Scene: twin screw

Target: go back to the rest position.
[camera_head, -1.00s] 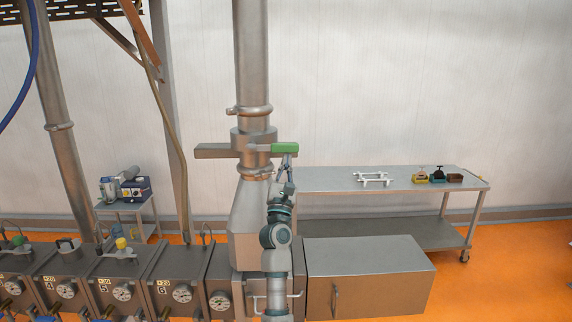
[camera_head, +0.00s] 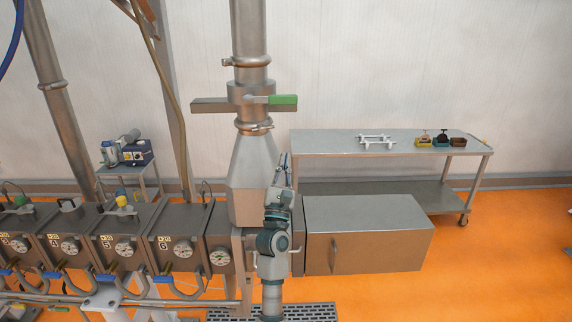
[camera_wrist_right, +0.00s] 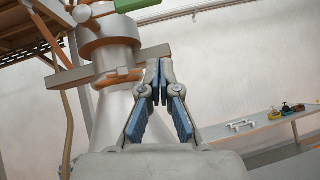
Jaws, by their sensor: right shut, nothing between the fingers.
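My right gripper (camera_head: 284,170) points up in front of the metal hopper (camera_head: 250,163) of the machine. In the right wrist view its blue-padded fingers (camera_wrist_right: 160,78) meet at the tips with nothing between them. The valve with the green handle (camera_head: 283,99) sits on the pipe above the hopper, its handle level and pointing right. The gripper is below the handle and apart from it. The green handle also shows at the top of the right wrist view (camera_wrist_right: 132,4). My left gripper is in neither view.
A steel cart (camera_head: 330,145) at the right holds a white frame (camera_head: 377,140) and several small coloured items. A metal box (camera_head: 365,255) stands right of my arm. Machine blocks with gauges (camera_head: 120,240) line the left. Orange floor (camera_head: 490,260) is clear at the right.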

